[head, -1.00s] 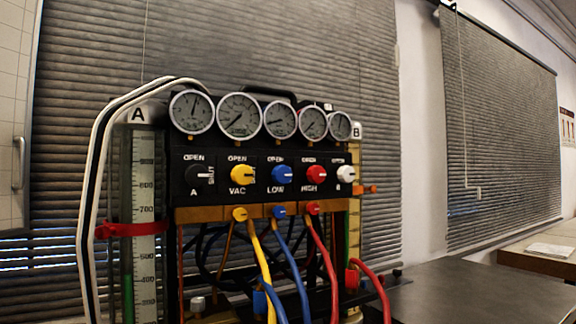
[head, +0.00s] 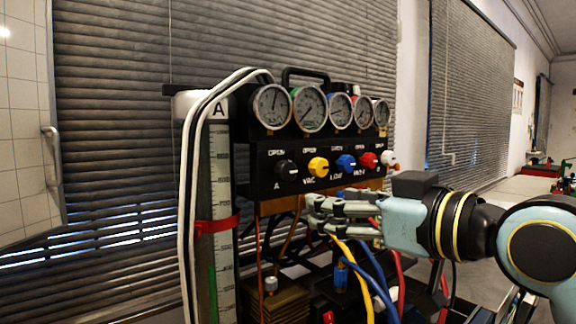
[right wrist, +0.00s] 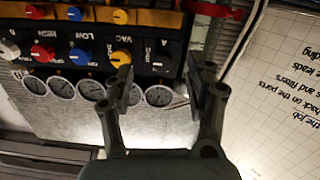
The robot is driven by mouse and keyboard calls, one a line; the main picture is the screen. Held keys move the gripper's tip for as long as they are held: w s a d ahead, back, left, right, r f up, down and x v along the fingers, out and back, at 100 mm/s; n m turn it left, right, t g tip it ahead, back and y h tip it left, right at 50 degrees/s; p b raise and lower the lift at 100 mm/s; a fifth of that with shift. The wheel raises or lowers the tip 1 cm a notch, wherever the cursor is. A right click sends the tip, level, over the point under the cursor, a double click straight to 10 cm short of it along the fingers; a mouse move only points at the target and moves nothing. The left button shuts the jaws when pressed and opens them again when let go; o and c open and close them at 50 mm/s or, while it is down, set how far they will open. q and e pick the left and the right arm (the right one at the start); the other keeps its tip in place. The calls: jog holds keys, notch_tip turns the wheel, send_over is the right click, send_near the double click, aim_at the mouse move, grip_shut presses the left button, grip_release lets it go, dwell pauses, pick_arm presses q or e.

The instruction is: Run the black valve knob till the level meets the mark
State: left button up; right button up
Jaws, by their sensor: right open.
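The black valve knob (head: 287,170) under "OPEN" and above "A" is on the panel's left end. It also shows, upside down, in the right wrist view (right wrist: 158,58). The glass tube A (head: 218,170) with its scale stands left of the panel. A red band (head: 216,225) clasps the tube, and green liquid shows low in it, well below the band. My right gripper (head: 315,212) is in front of the panel's lower edge, below and right of the black knob. In the right wrist view its fingers (right wrist: 160,84) are apart and empty, touching no knob. My left gripper is out of view.
Yellow (head: 318,167), blue (head: 346,163), red and white knobs sit right of the black one. Round gauges (head: 309,108) line the panel's top. White hoses (head: 190,170) loop past tube A; coloured hoses hang below the panel, partly behind my right gripper.

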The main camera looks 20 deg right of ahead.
aim_at(289, 172)
jog(key=shift+t+y, duration=0.3)
jog(key=shift+t, duration=0.2)
jog(key=w+a+r, duration=0.1)
jog(key=w, duration=0.2)
jog(key=w+a+r+p, duration=0.1)
jog(key=w, duration=0.2)
jog(key=w+a+r, duration=0.1)
jog(key=w+a, duration=0.1)
jog(key=w, duration=0.1)
jog(key=shift+r, duration=0.1)
jog(key=shift+w+a+p, duration=0.2)
jog(key=shift+w+p, duration=0.1)
jog(key=shift+w, duration=0.3)
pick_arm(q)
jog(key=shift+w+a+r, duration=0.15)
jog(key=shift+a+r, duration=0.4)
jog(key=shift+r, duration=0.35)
pick_arm(e)
grip_shut()
